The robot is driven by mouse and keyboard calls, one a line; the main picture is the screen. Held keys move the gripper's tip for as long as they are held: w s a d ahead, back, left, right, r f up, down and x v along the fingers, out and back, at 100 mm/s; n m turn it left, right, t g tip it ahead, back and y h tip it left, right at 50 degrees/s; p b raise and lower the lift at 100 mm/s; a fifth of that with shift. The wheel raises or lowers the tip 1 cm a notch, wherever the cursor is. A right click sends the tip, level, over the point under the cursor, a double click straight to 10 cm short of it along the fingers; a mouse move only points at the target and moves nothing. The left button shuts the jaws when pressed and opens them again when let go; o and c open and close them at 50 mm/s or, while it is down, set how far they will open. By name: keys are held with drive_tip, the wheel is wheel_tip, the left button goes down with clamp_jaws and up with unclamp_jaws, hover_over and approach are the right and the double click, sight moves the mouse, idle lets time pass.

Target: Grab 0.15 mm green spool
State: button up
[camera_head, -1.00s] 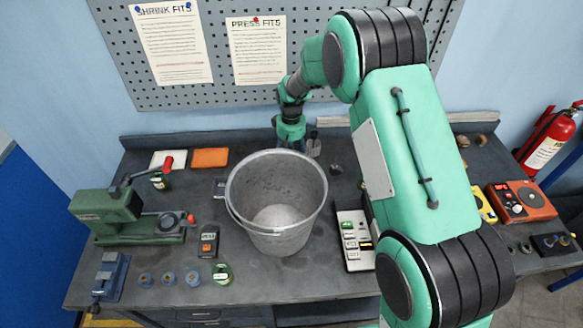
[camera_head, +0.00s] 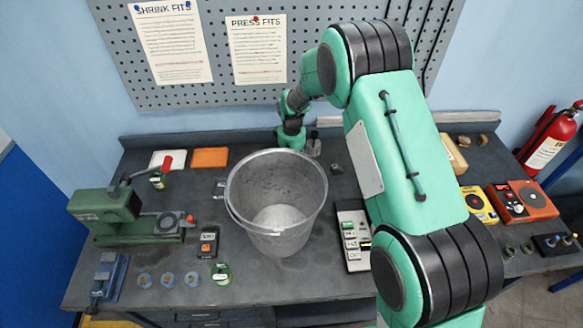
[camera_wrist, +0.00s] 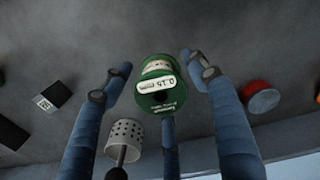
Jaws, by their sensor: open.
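A green spool (camera_wrist: 160,85) with a white label reading 0.15 mm shows in the wrist view, between the fingers of my gripper (camera_wrist: 161,70). The gripper is open, with one finger on each side of the spool and a third below it. Gaps show between the side fingers and the spool. In the head view my gripper's wrist end (camera_head: 291,138) is low behind the metal bucket, and its fingers and this spool are hidden there.
The large metal bucket (camera_head: 240,205) stands in front of my gripper. A perforated metal cup (camera_wrist: 125,139) is close to the left finger. A red cylinder (camera_wrist: 258,96) lies to the right. Another green-rimmed spool (camera_head: 222,274) sits at the bench's front.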

idle(0.6)
clamp_jaws()
